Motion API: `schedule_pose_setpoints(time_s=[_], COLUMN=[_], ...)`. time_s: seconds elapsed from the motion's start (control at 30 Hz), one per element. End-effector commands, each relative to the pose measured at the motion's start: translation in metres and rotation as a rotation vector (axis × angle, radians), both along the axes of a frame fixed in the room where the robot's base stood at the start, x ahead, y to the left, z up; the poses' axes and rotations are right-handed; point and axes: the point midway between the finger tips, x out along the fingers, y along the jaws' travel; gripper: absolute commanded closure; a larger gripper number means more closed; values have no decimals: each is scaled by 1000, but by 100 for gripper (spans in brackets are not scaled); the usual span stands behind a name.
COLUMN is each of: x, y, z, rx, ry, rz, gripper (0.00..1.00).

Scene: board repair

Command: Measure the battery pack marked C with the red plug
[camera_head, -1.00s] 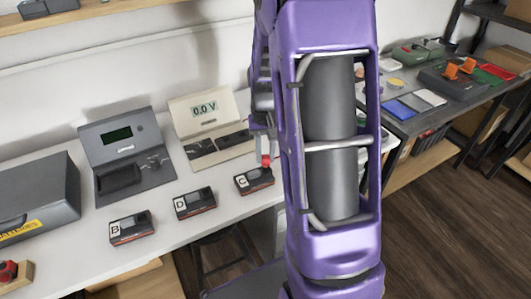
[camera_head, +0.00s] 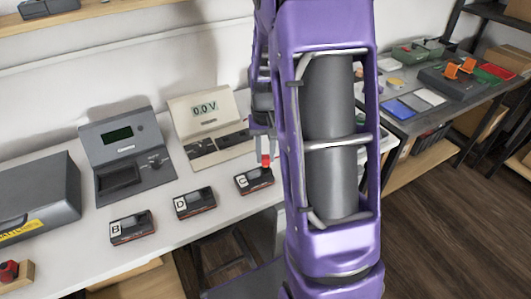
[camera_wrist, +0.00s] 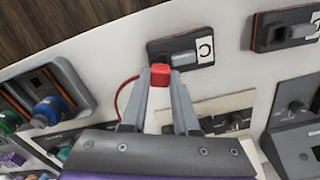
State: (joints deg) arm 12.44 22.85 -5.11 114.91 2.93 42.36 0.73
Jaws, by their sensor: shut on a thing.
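The battery pack marked C (camera_head: 254,181) lies on the bench, rightmost of three packs. It also shows in the wrist view (camera_wrist: 185,51). My gripper (camera_head: 264,155) is shut on the red plug (camera_head: 266,160), which also shows between its fingertips in the wrist view (camera_wrist: 160,75). The plug is at the right end of pack C in the head view. I cannot tell whether it is above the pack or seated in it. A red cable (camera_wrist: 121,98) runs beside my gripper.
Pack D (camera_head: 195,203) and pack B (camera_head: 132,227) lie left of C. A dark grey device (camera_head: 124,155) with a screen stands behind them, and a grey box (camera_head: 35,200) at far left. Bare bench lies between the packs and the front edge.

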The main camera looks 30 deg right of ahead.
Motion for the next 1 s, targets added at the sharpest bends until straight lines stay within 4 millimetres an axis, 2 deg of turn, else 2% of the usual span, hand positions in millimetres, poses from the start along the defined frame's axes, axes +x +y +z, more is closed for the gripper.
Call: schedule_pose_setpoints(time_s=[1.0], x=[0], y=[0], z=[-8], rx=[0], ry=[0], rz=[0], gripper=[100])
